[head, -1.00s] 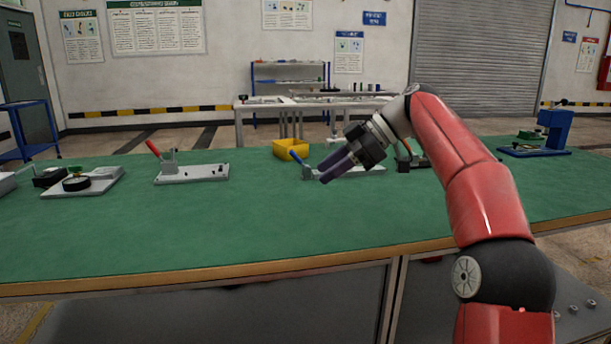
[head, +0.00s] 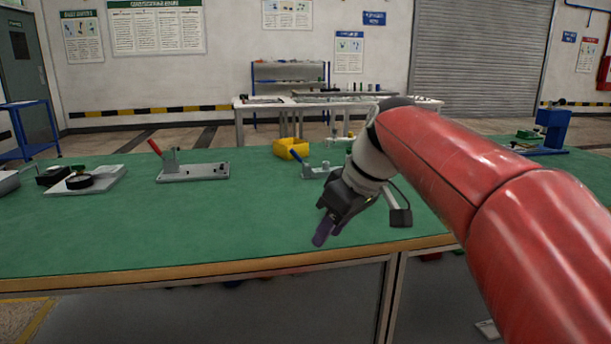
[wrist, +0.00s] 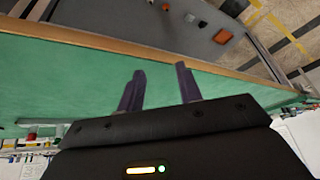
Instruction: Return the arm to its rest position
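My gripper (head: 325,234) is above the green bench top near its front edge, in the right half of the head view. Its dark purple fingers point down and toward the left. In the wrist view my gripper (wrist: 160,88) has its two fingers apart with nothing between them, only the green bench top (wrist: 60,80) and its wooden edge behind. My red arm reaches in from the lower right of the head view and hides part of the bench.
A fixture with a red handle (head: 192,171), a fixture with a blue handle (head: 318,171) and a yellow bin (head: 291,149) stand on the bench. A dial gauge plate (head: 86,181) is at left, a blue press (head: 553,130) at right. The bench's front middle is clear.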

